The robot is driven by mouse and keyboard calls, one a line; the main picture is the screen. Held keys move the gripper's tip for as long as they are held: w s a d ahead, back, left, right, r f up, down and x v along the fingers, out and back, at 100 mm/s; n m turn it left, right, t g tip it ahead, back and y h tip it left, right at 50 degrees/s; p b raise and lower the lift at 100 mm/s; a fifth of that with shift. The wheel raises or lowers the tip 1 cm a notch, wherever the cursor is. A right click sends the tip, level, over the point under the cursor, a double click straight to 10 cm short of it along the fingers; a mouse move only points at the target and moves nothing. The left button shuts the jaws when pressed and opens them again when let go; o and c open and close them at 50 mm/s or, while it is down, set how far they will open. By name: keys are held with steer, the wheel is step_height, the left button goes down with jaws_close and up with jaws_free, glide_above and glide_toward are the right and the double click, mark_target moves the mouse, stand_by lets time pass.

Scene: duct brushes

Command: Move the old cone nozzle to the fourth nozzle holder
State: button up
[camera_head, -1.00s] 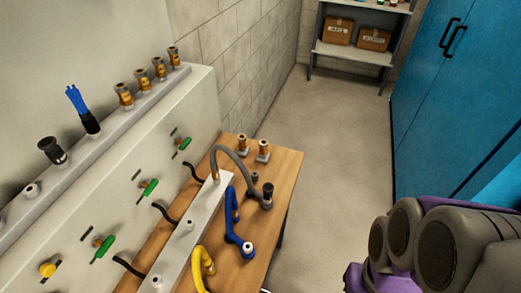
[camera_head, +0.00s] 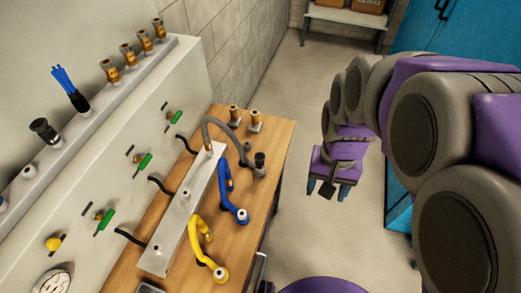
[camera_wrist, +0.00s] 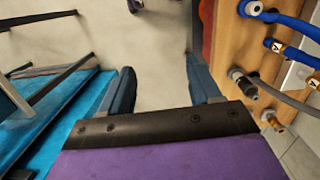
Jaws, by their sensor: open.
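My gripper (camera_head: 328,190) is open and empty, right of the wooden table and apart from it; its fingers also show in the wrist view (camera_wrist: 160,88). A dark nozzle (camera_head: 259,162) stands at the end of a grey hose on the table; it shows in the wrist view (camera_wrist: 241,82). Another dark nozzle (camera_head: 43,130) stands on the wall ledge (camera_head: 130,80). I cannot tell which is the old cone nozzle. The ledge also bears a blue brush (camera_head: 70,88), several brass nozzles (camera_head: 128,54) and a bare holder peg (camera_head: 30,171). Holder numbers are not visible.
The wooden table (camera_head: 275,140) carries a blue hose (camera_head: 225,190), a yellow hose (camera_head: 197,235), a white bar (camera_head: 182,210) and two brass pieces (camera_head: 255,120). Green-handled valves (camera_head: 143,164) line the panel. Blue cabinets (camera_head: 440,65) stand right. Open floor (camera_head: 300,90) lies between.

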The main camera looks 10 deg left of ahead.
steer(key=w+a+f+p, duration=0.1)
steer(key=w+a+f, duration=0.1)
steer(key=w+a, duration=0.55)
steer(key=t+p, duration=0.1)
steer(key=p, duration=0.1)
glide_above(259, 156)
steer(key=shift+m, duration=0.3)
step_height(259, 156, down, 5)
steer(key=shift+d, duration=0.15)
steer(key=shift+d, duration=0.1)
steer(key=shift+a+f+b, duration=0.3)
steer(key=shift+f+b, duration=0.05)
steer(key=shift+f, duration=0.3)
steer(key=f, duration=0.3)
steer(key=f+b, duration=0.1)
steer(key=f, duration=0.2)
steer(key=shift+d+f+b, duration=0.2)
steer(key=shift+f+b, duration=0.1)
steer(key=shift+f, duration=0.1)
steer(key=shift+a+f, duration=0.1)
steer(key=shift+f, duration=0.45)
